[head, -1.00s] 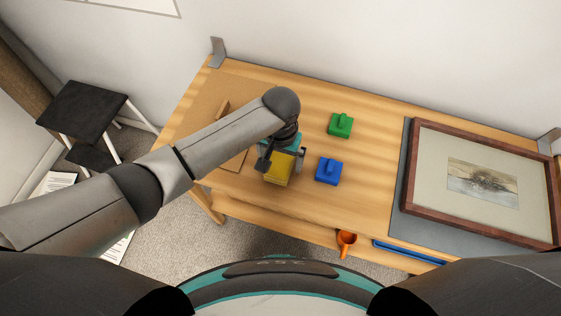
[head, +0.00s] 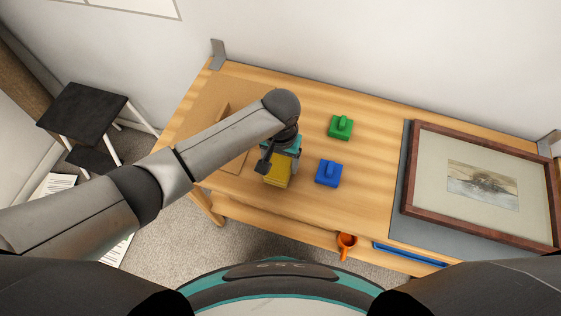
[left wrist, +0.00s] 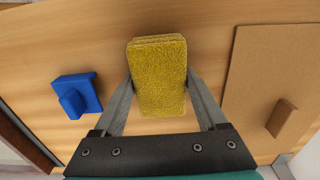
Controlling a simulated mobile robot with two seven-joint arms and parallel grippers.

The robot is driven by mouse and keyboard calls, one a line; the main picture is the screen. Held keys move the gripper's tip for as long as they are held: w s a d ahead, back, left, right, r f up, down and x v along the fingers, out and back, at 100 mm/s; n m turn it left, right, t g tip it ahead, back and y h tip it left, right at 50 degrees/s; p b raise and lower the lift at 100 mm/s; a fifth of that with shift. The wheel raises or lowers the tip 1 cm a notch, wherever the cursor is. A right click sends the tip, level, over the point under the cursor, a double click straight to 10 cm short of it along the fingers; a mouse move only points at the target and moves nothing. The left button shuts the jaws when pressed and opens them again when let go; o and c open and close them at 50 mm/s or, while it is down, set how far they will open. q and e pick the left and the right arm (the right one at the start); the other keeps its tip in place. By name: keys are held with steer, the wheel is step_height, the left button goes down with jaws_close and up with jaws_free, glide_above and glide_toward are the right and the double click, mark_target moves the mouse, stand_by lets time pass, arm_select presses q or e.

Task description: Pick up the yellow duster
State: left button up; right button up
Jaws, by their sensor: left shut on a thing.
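The yellow duster (head: 277,176) is a fuzzy yellow block near the front edge of the wooden table, left of the blue block. My left gripper (head: 281,158) is over it from above. In the left wrist view the duster (left wrist: 158,70) stands between the two fingers of the left gripper (left wrist: 160,84), which are shut on its sides. The gripper and wrist partly hide the duster in the head view. I cannot tell whether it is clear of the tabletop. My right gripper is not in view.
A blue block (head: 328,173) and a green block (head: 340,127) with raised grips stand to the right. A brown board (head: 236,97) lies at the table's left. A framed picture (head: 425,178) lies on the right.

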mark_target(281, 161)
arm_select(q)
step_height(281, 161, up, 20)
steer(key=p, duration=0.5)
